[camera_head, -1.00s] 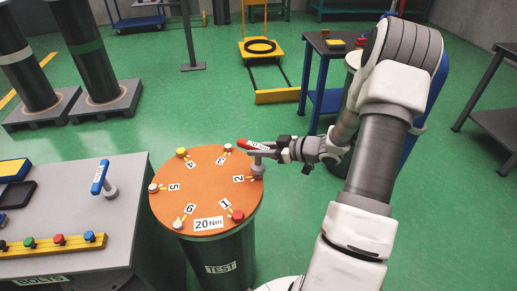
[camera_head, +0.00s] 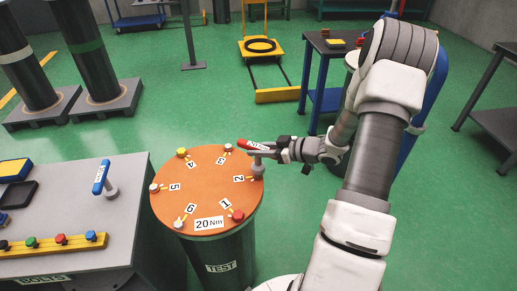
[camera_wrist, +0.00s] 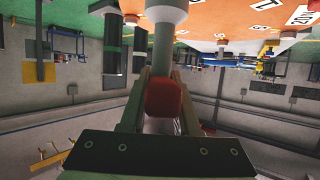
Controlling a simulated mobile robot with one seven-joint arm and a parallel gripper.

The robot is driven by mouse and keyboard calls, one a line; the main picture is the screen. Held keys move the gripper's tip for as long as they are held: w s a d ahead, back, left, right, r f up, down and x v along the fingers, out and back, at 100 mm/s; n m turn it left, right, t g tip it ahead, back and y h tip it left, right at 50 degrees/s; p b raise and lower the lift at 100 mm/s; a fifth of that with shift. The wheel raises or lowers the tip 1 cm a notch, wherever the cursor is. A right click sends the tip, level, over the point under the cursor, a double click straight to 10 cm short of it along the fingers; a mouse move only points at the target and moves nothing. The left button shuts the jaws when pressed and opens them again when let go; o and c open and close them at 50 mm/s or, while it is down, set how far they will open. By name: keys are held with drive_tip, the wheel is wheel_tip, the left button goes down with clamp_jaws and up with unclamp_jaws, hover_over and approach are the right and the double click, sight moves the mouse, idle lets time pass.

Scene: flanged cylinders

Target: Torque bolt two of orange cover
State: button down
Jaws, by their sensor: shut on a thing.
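The orange cover (camera_head: 205,185) lies on a dark green cylinder marked TEST, with bolt positions numbered 1 to 6 and a "20 Nm" label. My gripper (camera_head: 283,150) is at the cover's right edge, shut on a red-handled torque wrench (camera_head: 256,145). The wrench's grey socket (camera_head: 257,167) stands upright at position 2 and hides any bolt there. In the wrist view the red handle end (camera_wrist: 163,98) sits between my fingers, and the orange cover (camera_wrist: 240,20) fills the top. A red bolt (camera_head: 238,215) stands at 1 and a yellow bolt (camera_head: 182,153) at 4.
At left, a grey bench (camera_head: 75,205) holds a blue-handled tool (camera_head: 100,178) and a yellow rack (camera_head: 55,243) of coloured bolts. A dark blue-legged table (camera_head: 330,45) stands behind my arm.

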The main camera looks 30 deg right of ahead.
sight(258, 159)
drive_tip(key=shift+f+b, duration=0.75)
drive_tip(key=shift+f, duration=0.7)
idle(0.6)
drive_tip(key=shift+a+f+m+t+h, duration=0.1)
drive_tip(key=shift+m+t+h, duration=0.55)
drive_tip(key=shift+m+h, duration=0.95)
drive_tip(key=shift+m+t+h, duration=0.65)
drive_tip(key=shift+m+h, duration=0.85)
drive_tip(key=shift+h, duration=0.2)
drive_tip(key=shift+s+f+m+g+h, duration=0.1)
drive_tip(key=shift+m+g+h, duration=0.1)
drive_tip(key=shift+m+h, duration=1.25)
drive_tip(key=shift+s+f+m+g+h, duration=0.1)
drive_tip(key=shift+m+g+h, duration=0.1)
drive_tip(key=shift+m+h, duration=1.25)
